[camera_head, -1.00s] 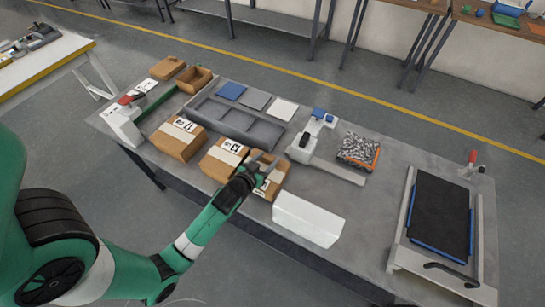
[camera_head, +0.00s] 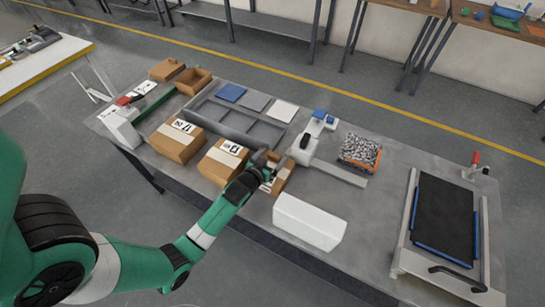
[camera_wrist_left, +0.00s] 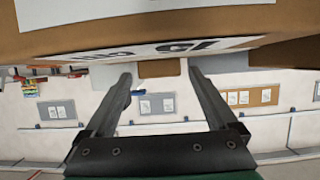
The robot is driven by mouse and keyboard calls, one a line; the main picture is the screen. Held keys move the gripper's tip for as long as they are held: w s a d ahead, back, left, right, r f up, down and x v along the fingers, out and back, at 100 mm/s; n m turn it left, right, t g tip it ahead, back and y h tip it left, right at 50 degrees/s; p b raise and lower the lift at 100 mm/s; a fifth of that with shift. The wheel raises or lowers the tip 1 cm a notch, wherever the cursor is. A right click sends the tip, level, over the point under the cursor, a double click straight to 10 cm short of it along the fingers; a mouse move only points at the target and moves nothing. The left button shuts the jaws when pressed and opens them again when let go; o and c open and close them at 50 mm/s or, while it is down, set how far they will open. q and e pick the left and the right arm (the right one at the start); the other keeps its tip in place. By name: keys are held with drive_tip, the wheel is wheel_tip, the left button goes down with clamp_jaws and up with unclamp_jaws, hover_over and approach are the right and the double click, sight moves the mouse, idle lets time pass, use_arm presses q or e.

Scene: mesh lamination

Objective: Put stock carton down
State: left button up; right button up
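The stock carton (camera_head: 284,180) is a small brown box with a white label, at the front middle of the bench in the head view. It is partly hidden by my left gripper (camera_head: 270,168), which is at its left upper side. The carton looks turned or tilted, and I cannot tell whether it touches the bench. In the left wrist view, the left gripper (camera_wrist_left: 160,75) has its fingers spaced apart, with a brown and white piece between the tips. A large labelled carton face (camera_wrist_left: 150,25) fills the top there. The contact is not clearly seen. My right gripper is not in view.
Two labelled cartons (camera_head: 178,141) (camera_head: 222,160) stand left of the gripper. A white block (camera_head: 309,221) lies close in front on the right. A grey scale-like device (camera_head: 308,145) stands behind. Bare bench (camera_head: 375,205) shows to the right, before the black-bed frame (camera_head: 445,220).

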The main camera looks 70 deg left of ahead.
use_arm(q)
drive_tip(key=shift+s+d+r, duration=0.2)
drive_tip(key=p+v, duration=0.2)
drive_tip(key=v, duration=0.9)
drive_tip(key=shift+s+p, duration=0.2)
drive_tip(key=shift+p, duration=0.2)
drive_tip(key=shift+d, duration=0.15)
